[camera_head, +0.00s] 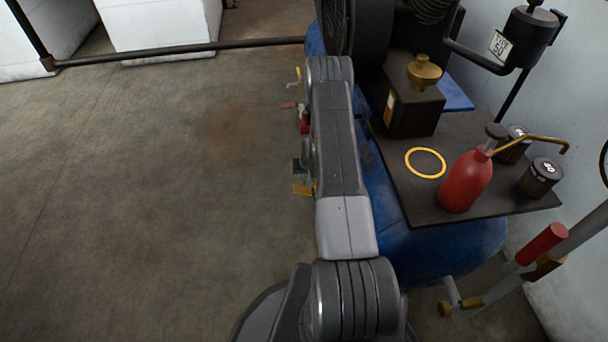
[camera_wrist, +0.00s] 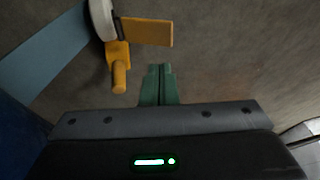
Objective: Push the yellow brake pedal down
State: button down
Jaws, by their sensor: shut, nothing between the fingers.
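A yellow pedal plate (camera_wrist: 148,32) sticks out to the right beside a pale wheel-like part (camera_wrist: 102,18) at the top of the wrist view. A yellow block with a rounded peg (camera_wrist: 118,66) hangs just below it. A small yellow piece (camera_head: 303,188) also shows low at the left edge of the blue tank in the head view, partly hidden by my arm. My gripper (camera_wrist: 158,68) has green fingers, shut and empty. My gripper cannot be made out in the head view.
The blue tank (camera_head: 425,255) carries a dark shelf (camera_head: 410,190) with a red bottle (camera_head: 468,180), a yellow ring (camera_head: 425,163) and dark cans. A red valve handle (camera_head: 304,120) juts from the tank's left side. The concrete floor (camera_head: 150,190) at left is clear.

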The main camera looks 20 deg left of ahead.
jog(key=b, duration=0.2)
send_over(295, 190)
jog(key=w+d, duration=0.1)
jog(key=d, duration=0.1)
notch_tip(295, 190, down, 6)
jog(key=shift+a+r, duration=0.1)
jog(key=shift+r, duration=0.15)
jog(key=shift+s+a+f+b, duration=0.15)
jog(key=shift+a+f+b, duration=0.1)
jog(key=shift+f+b, duration=0.25)
jog(key=shift+s+a+f+b, duration=0.1)
jog(key=shift+a+f+b, duration=0.15)
jog(key=shift+f+b, duration=0.2)
jog(key=shift+s+a+f+p, duration=0.25)
jog(key=shift+a+f+p, duration=0.15)
jog(key=shift+p, duration=0.65)
jog(key=shift+s+a+f+b, duration=0.15)
jog(key=shift+a+f+b, duration=0.15)
jog(key=shift+f, duration=0.45)
jog(key=shift+s+a+f+b, duration=0.15)
jog(key=shift+a+f, duration=0.2)
jog(key=shift+f, duration=0.35)
jog(key=shift+s+a+f+b, duration=0.15)
jog(key=shift+a+f+b, duration=0.15)
jog(key=shift+f, duration=0.45)
jog(key=shift+a, duration=0.1)
